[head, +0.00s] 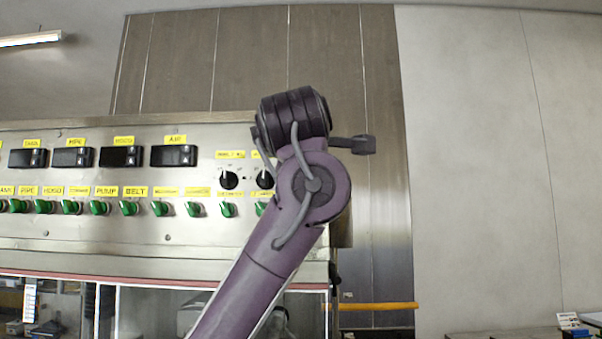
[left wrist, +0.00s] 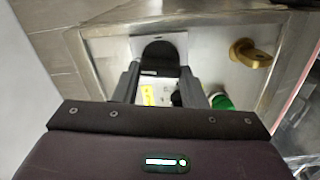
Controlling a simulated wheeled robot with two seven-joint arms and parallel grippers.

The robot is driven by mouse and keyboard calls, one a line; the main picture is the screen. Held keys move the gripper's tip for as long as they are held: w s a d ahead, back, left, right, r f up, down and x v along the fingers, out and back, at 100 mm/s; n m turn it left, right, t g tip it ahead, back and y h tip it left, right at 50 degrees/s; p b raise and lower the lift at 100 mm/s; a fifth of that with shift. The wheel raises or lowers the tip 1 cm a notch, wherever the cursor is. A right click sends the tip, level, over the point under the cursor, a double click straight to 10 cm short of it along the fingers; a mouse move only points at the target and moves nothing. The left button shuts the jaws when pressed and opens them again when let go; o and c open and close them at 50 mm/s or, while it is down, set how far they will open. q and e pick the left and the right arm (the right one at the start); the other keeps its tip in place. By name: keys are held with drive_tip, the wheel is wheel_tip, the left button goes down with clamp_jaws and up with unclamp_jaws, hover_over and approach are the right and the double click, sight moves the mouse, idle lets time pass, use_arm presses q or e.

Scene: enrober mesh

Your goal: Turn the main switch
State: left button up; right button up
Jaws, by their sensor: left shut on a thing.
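The main switch (left wrist: 160,52) shows in the left wrist view as a black rounded handle on a pale square plate. My left gripper (left wrist: 160,73) has one finger on each side of the handle and is shut on it. In the head view my left arm comes up from below, and its wrist covers the right end of the control panel (head: 110,230). The main switch and the fingers are hidden there. My right gripper is in neither view.
The panel carries a row of green knobs (head: 160,208), two black knobs (head: 229,180) and several dark displays (head: 120,156). A brass latch (left wrist: 250,53) sits beside the switch. A yellow bar (head: 380,306) shows low right. The wall at right is bare.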

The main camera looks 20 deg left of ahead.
use_arm(q)
drive_tip(key=shift+f+n+b, duration=0.1)
drive_tip(key=shift+n+b, duration=0.4)
drive_tip(key=shift+n, duration=0.5)
drive_tip(key=o, duration=1)
drive_tip(key=b+v, duration=0.4)
drive_tip(key=v, duration=0.3)
drive_tip(key=shift+s, duration=0.4)
